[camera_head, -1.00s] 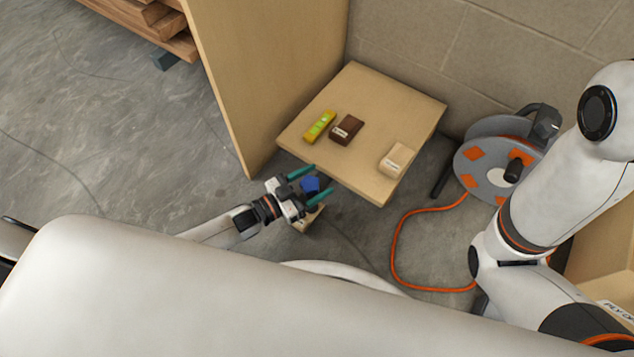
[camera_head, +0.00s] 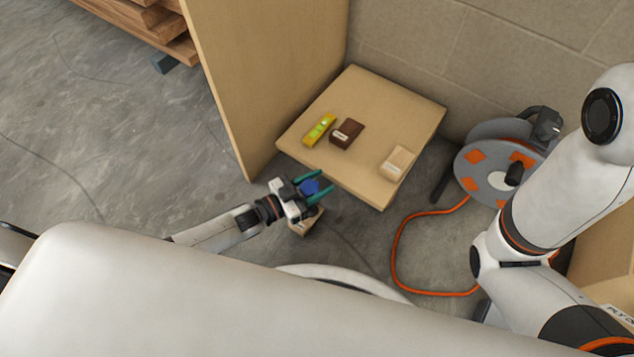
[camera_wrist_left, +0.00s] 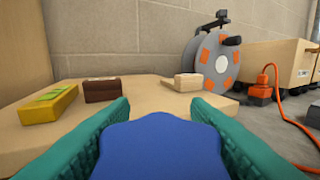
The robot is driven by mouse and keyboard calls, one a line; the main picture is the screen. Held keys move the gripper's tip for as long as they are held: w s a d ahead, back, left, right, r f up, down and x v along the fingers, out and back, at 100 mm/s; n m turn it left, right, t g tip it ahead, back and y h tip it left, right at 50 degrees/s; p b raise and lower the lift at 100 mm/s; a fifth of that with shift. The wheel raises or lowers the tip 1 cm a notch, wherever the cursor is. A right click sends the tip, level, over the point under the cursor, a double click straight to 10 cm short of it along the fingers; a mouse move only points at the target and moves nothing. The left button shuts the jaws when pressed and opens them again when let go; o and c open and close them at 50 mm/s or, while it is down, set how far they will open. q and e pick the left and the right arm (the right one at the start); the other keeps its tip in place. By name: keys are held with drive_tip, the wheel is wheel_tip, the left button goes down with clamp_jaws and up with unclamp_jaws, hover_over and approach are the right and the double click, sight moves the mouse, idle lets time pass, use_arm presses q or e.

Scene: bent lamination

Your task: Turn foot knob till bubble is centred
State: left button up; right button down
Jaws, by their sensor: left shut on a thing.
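The blue foot knob (camera_head: 309,187) is at the near edge of the low wooden board (camera_head: 420,106). My left gripper (camera_head: 312,186) is shut on the knob, with a green finger on each side of it. In the left wrist view the knob (camera_wrist_left: 160,150) fills the space between the fingers. The yellow-green level (camera_head: 319,129) lies on the board at its left side and also shows in the wrist view (camera_wrist_left: 48,104). Its bubble is too small to place. The right gripper is out of view; a white arm of mine stands at the right.
A dark brown block (camera_head: 346,133) and a pale block (camera_head: 397,163) sit on the board. A wooden panel (camera_head: 265,80) stands along its left. A cable reel (camera_head: 490,165) with an orange cord (camera_head: 395,250) is at the right. A small wooden block (camera_head: 306,221) lies under the gripper.

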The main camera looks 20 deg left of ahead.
use_arm(q)
drive_tip(key=m+g+h, duration=0.1)
drive_tip(key=g, duration=0.1)
drive_tip(key=m+g+h+b, duration=0.1)
drive_tip(key=m+g, duration=0.1)
drive_tip(key=m+g+h+b, duration=0.1)
drive_tip(key=shift+s+d+f+m+g+h, duration=0.1)
drive_tip(key=shift+s+f+m+g+h, duration=0.1)
drive_tip(key=shift+s+m+g+h, duration=0.15)
drive_tip(key=m+g+b, duration=0.1)
drive_tip(key=g, duration=0.1)
drive_tip(key=m+g+h+b, duration=0.1)
drive_tip(key=m+g, duration=0.1)
drive_tip(key=g, duration=0.1)
drive_tip(key=s+m+g+b, duration=0.1)
drive_tip(key=m+g+b, duration=0.1)
drive_tip(key=g, duration=0.1)
drive_tip(key=shift+d+h, duration=0.1)
drive_tip(key=shift+h, duration=0.15)
drive_tip(key=shift+m+g, duration=0.25)
drive_tip(key=o, duration=0.9)
drive_tip(key=shift+f, duration=0.1)
drive_tip(key=shift+o, duration=0.5)
drive_tip(key=shift+r, duration=0.2)
drive_tip(key=shift+d+r, duration=0.1)
